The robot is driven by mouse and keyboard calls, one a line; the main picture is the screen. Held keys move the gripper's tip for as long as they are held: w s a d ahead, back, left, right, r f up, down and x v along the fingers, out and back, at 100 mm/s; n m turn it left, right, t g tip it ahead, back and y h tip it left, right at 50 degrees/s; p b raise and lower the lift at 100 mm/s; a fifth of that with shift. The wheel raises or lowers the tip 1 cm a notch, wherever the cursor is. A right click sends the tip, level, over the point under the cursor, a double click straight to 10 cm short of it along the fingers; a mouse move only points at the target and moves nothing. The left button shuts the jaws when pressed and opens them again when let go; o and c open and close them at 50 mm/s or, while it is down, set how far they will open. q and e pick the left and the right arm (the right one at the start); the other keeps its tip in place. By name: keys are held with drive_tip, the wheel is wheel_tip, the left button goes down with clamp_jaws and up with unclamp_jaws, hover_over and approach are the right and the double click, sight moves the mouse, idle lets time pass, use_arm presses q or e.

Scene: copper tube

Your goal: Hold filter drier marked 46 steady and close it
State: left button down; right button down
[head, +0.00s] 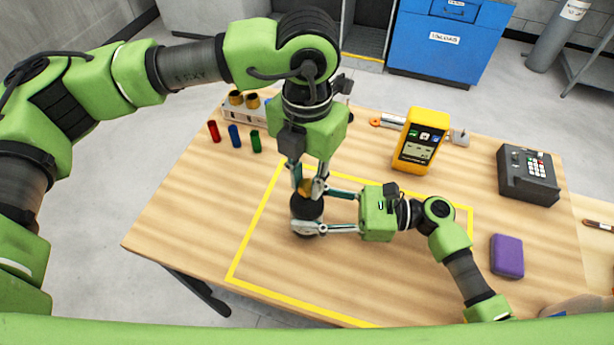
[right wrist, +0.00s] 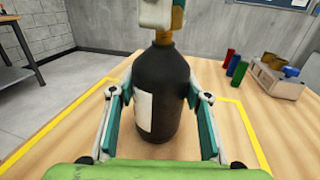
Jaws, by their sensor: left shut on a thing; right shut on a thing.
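The black filter drier (head: 305,208) stands upright on the table inside the yellow outline; it also shows in the right wrist view (right wrist: 168,100). A pale label (right wrist: 144,111) is on its side, with no readable number. My right gripper (head: 316,212) is shut around the drier's body from the right, one finger on each side. My left gripper (head: 308,188) comes down from above and is shut on the brass-coloured cap (head: 305,186) at the drier's top. In the right wrist view, the cap (right wrist: 178,41) is at the drier's neck, partly hidden by the left fingers.
Red (head: 214,131), blue (head: 234,135) and green (head: 255,141) cylinders stand at the left, near a tray (head: 236,112) with brass-coloured pieces. A yellow meter (head: 420,141), a dark keypad device (head: 528,176) and a purple case (head: 507,256) are at the right. The front of the outlined area is clear.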

use_arm(q)
drive_tip(key=m, duration=0.3)
drive_tip(key=shift+m, duration=0.4)
drive_tip(key=m, duration=0.5)
drive_tip(key=shift+m, duration=0.3)
drive_tip(key=m, duration=0.5)
drive_tip(key=shift+m, duration=0.3)
drive_tip(key=m, duration=1.4)
drive_tip(key=shift+m, duration=0.3)
drive_tip(key=m, duration=0.5)
drive_tip(key=shift+f+m, duration=0.1)
drive_tip(key=shift+m, duration=0.2)
drive_tip(key=m, duration=0.3)
drive_tip(key=shift+m, duration=0.4)
drive_tip(key=c, duration=1.8)
unclamp_jaws()
